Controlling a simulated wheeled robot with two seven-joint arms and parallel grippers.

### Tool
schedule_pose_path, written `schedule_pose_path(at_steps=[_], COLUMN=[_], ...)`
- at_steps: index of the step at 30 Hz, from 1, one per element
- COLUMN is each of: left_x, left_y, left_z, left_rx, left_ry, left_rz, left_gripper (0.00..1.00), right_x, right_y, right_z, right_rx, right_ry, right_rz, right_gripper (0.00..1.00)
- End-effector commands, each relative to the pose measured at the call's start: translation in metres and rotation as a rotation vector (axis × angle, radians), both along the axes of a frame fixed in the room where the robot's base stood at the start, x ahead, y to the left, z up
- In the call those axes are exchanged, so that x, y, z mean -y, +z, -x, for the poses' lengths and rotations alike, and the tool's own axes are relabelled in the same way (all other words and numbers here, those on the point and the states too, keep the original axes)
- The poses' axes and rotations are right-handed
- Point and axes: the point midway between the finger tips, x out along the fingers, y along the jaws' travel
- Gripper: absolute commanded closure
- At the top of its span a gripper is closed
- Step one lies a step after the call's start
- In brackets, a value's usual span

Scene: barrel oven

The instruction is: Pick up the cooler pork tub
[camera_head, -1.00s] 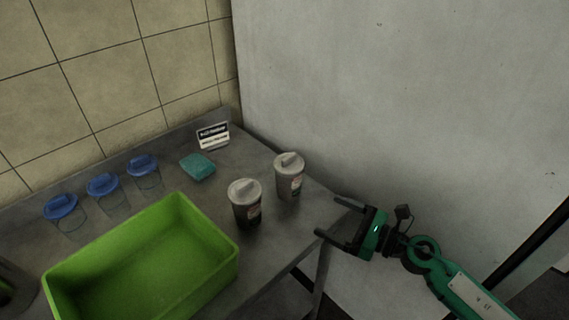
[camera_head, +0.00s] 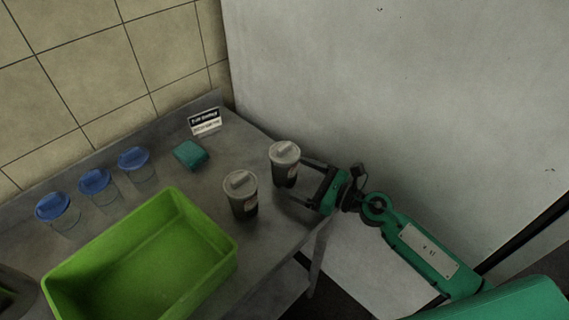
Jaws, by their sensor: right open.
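Two dark tubs with pale grey lids stand upright on the grey metal table (camera_head: 262,238). One tub (camera_head: 241,196) is nearer the green crate, and the other tub (camera_head: 285,166) is further back and right, near the wall. I cannot tell from the labels which is the cooler pork tub. My right gripper (camera_head: 292,178) is open, with its fingers pointing left at the right-hand tub. One finger reaches beside that tub near its lid and the other is lower, in front of it. My left gripper is not in view.
A bright green crate (camera_head: 221,243) stands at the table's front. Several clear cups with blue lids, such as this one (camera_head: 136,165), line the left. A teal block (camera_head: 191,154) and a small sign (camera_head: 205,122) sit at the back. A grey wall (camera_head: 400,90) rises behind my right arm.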

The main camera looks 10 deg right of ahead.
Motion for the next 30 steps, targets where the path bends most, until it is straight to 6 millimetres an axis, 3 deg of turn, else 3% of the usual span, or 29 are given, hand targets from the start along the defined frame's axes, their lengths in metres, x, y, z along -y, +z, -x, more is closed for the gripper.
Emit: schedule_pose_path(at_steps=[9,19,29,30], left_x=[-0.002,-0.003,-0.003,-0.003], left_y=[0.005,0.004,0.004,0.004], left_z=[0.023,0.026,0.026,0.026], left_rx=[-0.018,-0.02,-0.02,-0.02], left_ry=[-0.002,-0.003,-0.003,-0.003], left_rz=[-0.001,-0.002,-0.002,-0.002], left_gripper=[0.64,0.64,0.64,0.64], right_x=[-0.028,-0.033,-0.032,-0.033], right_y=[0.007,0.005,0.005,0.006], right_z=[-0.033,-0.038,-0.038,-0.038], right_rx=[0.001,0.001,0.001,0.003], right_ry=[0.0,0.0,0.0,0.0], right_rz=[-0.003,-0.001,0.0,-0.002], right_gripper=[0.14,0.14,0.78,0.78])
